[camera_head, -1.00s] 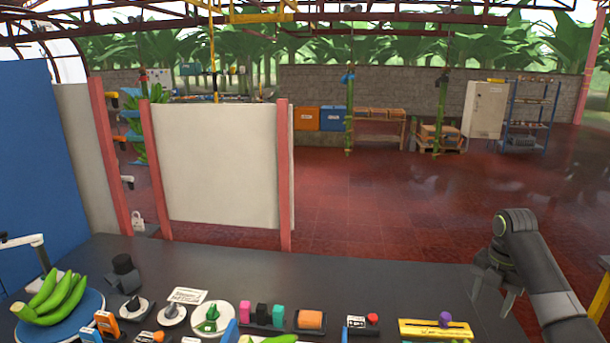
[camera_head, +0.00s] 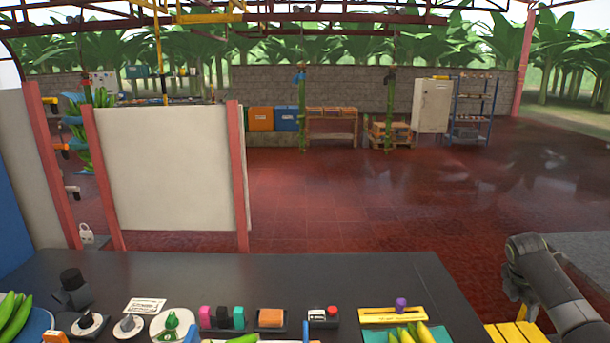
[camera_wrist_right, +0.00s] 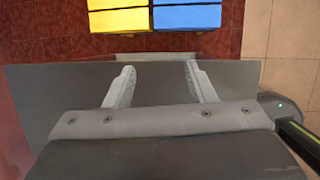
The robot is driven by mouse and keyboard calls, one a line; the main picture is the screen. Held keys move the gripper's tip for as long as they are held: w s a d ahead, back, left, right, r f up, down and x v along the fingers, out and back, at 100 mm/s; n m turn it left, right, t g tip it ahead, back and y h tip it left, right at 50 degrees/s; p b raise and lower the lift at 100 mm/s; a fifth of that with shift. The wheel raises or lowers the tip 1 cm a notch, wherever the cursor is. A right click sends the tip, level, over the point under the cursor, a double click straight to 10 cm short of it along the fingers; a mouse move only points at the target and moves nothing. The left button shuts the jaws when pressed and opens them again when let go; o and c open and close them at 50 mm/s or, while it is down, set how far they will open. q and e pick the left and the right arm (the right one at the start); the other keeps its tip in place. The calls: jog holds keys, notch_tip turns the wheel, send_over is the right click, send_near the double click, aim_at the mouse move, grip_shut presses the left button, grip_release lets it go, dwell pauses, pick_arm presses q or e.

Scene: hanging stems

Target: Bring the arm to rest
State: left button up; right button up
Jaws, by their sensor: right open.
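My right arm (camera_head: 548,275) comes in at the lower right of the head view, bent with its gripper (camera_head: 522,305) pointing down past the right edge of the dark table (camera_head: 350,280). In the right wrist view the two pale fingers of this gripper (camera_wrist_right: 162,84) stand well apart. Nothing shows between them. My left arm and gripper are not in view.
Small items line the table's near edge, among them green bananas (camera_head: 14,318) at the left, an orange block (camera_head: 271,318) and a yellow holder (camera_head: 393,314). A yellow slatted thing (camera_head: 512,334) lies below my right gripper. Red floor (camera_head: 350,215) is clear beyond the table.

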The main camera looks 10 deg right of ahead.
jog(key=s+d+f+m+h, duration=0.5)
jog(key=s+d+f+m, duration=0.3)
jog(key=s+d+f, duration=0.85)
jog(key=s+d+f+m+t+h, duration=0.1)
jog(key=s+d+f+m, duration=0.1)
jog(key=s, duration=0.9)
jog(key=s+d+f+m, duration=0.2)
jog(key=s, duration=0.9)
jog(key=s+a+f+m+y, duration=0.1)
jog(key=s+a+f+y, duration=0.1)
jog(key=a+f, duration=1)
jog(key=s+a+f+m+y, duration=0.2)
jog(key=s+a+f+y, duration=0.1)
jog(key=a+f, duration=0.9)
jog(key=a+f+m+y, duration=0.15)
jog(key=a+f, duration=0.25)
jog(key=a, duration=1.4)
jog(key=a+f+y, duration=0.3)
jog(key=a, duration=1.4)
jog(key=f+b, duration=0.1)
jog(key=d+f+b, duration=0.1)
jog(key=f+b, duration=0.2)
jog(key=shift+s+d+f, duration=0.1)
jog(key=shift+s+d, duration=0.05)
jog(key=shift+d, duration=0.15)
